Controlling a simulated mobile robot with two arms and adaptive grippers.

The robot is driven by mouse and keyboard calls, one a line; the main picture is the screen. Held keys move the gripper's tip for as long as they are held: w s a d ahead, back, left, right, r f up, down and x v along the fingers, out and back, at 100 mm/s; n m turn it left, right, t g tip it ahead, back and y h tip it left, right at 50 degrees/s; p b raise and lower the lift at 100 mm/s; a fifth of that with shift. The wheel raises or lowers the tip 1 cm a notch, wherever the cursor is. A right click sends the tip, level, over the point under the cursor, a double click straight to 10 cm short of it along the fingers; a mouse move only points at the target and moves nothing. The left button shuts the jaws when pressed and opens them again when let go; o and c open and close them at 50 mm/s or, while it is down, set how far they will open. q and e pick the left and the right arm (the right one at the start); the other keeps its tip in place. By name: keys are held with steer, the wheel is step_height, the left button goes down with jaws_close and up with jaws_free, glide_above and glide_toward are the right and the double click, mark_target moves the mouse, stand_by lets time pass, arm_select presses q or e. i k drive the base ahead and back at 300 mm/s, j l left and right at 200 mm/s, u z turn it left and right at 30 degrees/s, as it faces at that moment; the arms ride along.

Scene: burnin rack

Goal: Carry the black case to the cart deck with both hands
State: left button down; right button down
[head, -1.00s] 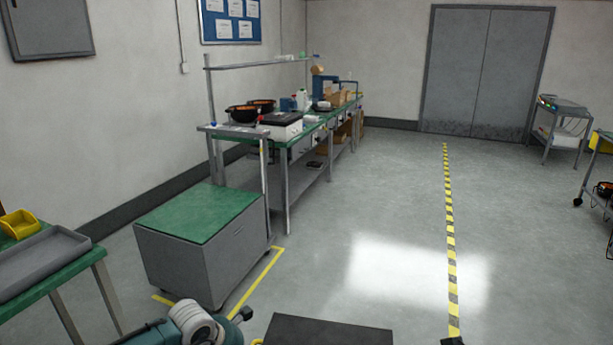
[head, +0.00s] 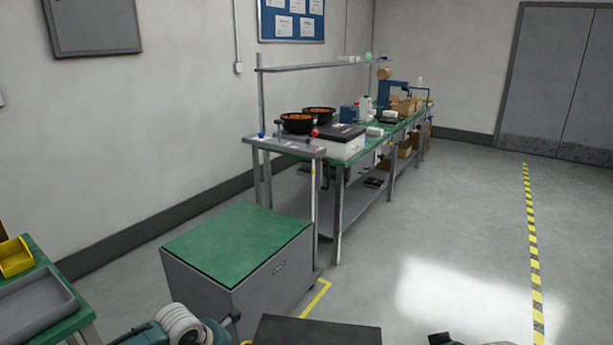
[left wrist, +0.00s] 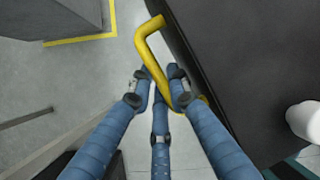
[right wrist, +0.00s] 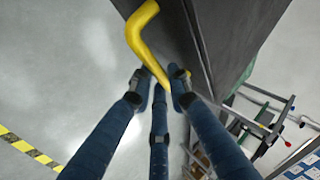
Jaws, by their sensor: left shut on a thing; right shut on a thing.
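The black case (head: 318,331) shows at the bottom middle of the head view, its flat dark top in front of me. My left gripper (left wrist: 162,76) is shut on a yellow handle (left wrist: 149,40) on the case's side (left wrist: 215,65) in the left wrist view. My right gripper (right wrist: 160,78) is shut on another yellow handle (right wrist: 139,32) at the case's other side (right wrist: 235,35) in the right wrist view. The case is held above the floor. I cannot tell for sure which thing is the cart deck; a grey unit with a green top (head: 240,240) stands ahead-left.
A long green-topped bench (head: 345,155) with bowls, bottles and boxes runs along the left wall. A table with a grey tray (head: 38,305) is at the lower left. Open floor (head: 440,230) lies to the right, with a yellow-black floor stripe (head: 533,250).

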mark_target(238, 248)
steer(key=i+j, duration=0.1)
steer(key=i, duration=1.2)
steer(key=i+l+u, duration=0.2)
steer(key=i+u, duration=0.2)
steer(key=i+l+u, duration=0.4)
steer(key=i, duration=0.2)
steer(key=i+l+u, duration=0.2)
steer(key=u, duration=0.2)
steer(key=i+l+u, duration=0.4)
